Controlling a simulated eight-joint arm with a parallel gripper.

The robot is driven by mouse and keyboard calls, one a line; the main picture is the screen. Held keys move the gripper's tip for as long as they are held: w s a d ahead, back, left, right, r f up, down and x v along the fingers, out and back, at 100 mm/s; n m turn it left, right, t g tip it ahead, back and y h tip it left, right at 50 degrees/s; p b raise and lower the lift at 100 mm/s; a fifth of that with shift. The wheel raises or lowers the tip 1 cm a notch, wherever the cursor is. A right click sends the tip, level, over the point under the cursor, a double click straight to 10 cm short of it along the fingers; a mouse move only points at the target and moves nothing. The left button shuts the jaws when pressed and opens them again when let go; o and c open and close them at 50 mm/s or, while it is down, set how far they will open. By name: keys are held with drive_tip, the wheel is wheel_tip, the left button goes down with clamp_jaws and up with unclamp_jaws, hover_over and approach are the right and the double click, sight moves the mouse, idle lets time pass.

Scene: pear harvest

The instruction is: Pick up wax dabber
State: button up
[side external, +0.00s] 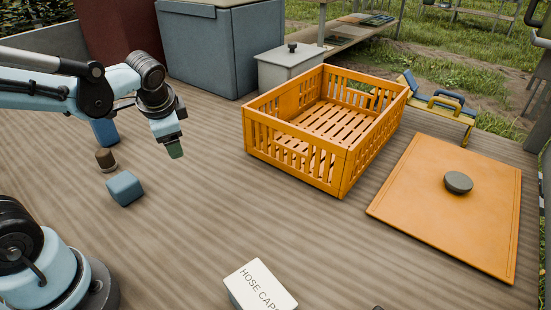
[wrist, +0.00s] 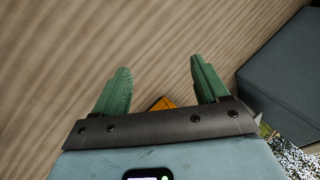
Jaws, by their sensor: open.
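No object is plainly recognisable as the wax dabber. A small brown, dark-banded cylinder (side external: 106,160) stands upright on the wooden table (side external: 200,225) at left, beyond a blue block (side external: 125,188); I cannot tell if it is the dabber. My gripper (side external: 175,150) hangs above the table, right of the cylinder and left of the orange crate, apart from both. In the wrist view its green fingers (wrist: 159,64) are spread and empty, with bare wood grain beyond them. A bit of orange shows low between the fingers, too little to identify.
The slatted orange crate (side external: 345,165) looks empty. An orange board (side external: 420,225) bears a dark round object (side external: 458,181). A white HOSE CAPS box (side external: 260,287) is at the front. A grey-blue bin (side external: 225,50) and grey box (side external: 288,70) stand behind. The centre-left table is clear.

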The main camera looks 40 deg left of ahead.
sight(100, 161)
drive_tip(key=a+f+m+g+y, duration=0.2)
drive_tip(key=a+g, duration=0.1)
drive_tip(key=a, duration=0.2)
drive_tip(key=s+a+f+m+g+y, duration=0.1)
drive_tip(key=a+f+g+y, duration=0.1)
drive_tip(key=a+g, duration=0.1)
drive_tip(key=a+f+m+g+y, duration=0.2)
drive_tip(key=a+f+g, duration=0.1)
drive_tip(key=a, duration=0.3)
drive_tip(key=shift+s+a+f+m+g, duration=0.1)
drive_tip(key=shift+s+a+m+g, duration=0.1)
drive_tip(key=shift+a+m+g, duration=0.25)
drive_tip(key=shift+s+a+f+g, duration=0.25)
drive_tip(key=shift+s+f+g, duration=0.3)
drive_tip(key=shift+g, duration=0.2)
drive_tip(key=x, duration=0.6)
drive_tip(key=shift+s+a, duration=0.15)
drive_tip(key=shift+a, duration=0.05)
drive_tip(key=shift+s+x, duration=0.15)
drive_tip(key=shift+x, duration=1.2)
drive_tip(key=shift+s+x, duration=0.15)
drive_tip(key=shift+x, duration=1.2)
drive_tip(key=shift+d+r, duration=0.1)
drive_tip(key=shift+d, duration=0.1)
drive_tip(key=c, duration=1.1)
drive_tip(key=shift+o, duration=0.2)
